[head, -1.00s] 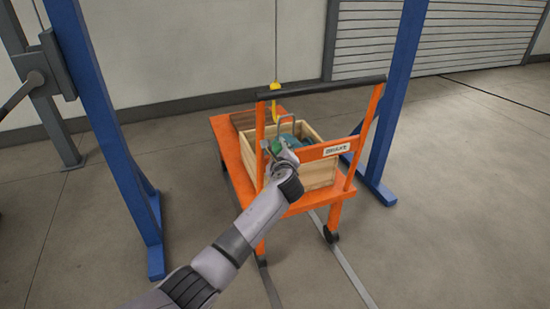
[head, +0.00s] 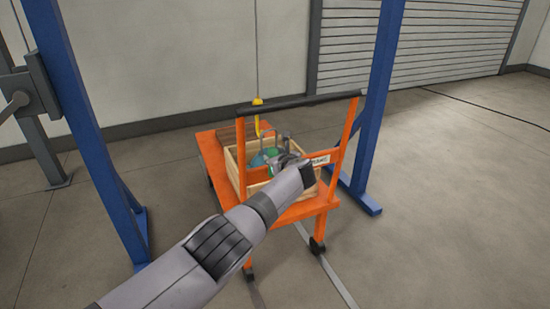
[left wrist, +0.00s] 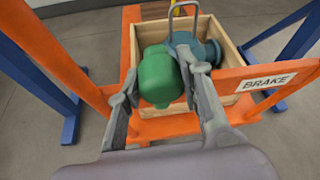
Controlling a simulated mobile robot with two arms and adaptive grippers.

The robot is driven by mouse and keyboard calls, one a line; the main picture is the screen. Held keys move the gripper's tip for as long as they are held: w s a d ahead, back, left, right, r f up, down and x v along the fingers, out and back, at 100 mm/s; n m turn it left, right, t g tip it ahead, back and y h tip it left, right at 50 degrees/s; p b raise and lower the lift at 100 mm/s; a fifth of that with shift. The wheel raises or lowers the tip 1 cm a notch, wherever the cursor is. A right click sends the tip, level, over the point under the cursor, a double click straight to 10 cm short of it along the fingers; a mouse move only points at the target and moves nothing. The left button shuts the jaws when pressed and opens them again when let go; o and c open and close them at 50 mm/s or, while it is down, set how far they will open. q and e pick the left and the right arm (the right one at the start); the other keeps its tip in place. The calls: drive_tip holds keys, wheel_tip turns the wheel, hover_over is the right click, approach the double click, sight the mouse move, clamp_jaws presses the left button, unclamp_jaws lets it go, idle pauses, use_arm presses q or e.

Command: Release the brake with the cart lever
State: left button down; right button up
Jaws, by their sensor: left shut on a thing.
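The orange cart (head: 300,208) stands between blue posts. Its orange cross panel carries a white BRAKE label (head: 318,160), also in the left wrist view (left wrist: 268,82). The lever's shaft is hidden. My right gripper is not in view.
A wooden crate (head: 236,180) on the cart holds a teal pump (left wrist: 205,48) with a grey bail. A yellow hook (head: 257,125) hangs above on a cable. The blue posts (head: 362,130) and the cart's black push bar (head: 300,101) stand close around my arm.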

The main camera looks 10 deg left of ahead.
use_arm(q)
drive_tip(key=shift+d, duration=0.2)
idle(0.3)
drive_tip(key=c, duration=1.1)
unclamp_jaws()
drive_tip(key=shift+s+d, duration=0.1)
drive_tip(key=v, duration=1.1)
drive_tip(key=shift+s+d, duration=0.2)
drive_tip(key=shift+s, duration=0.1)
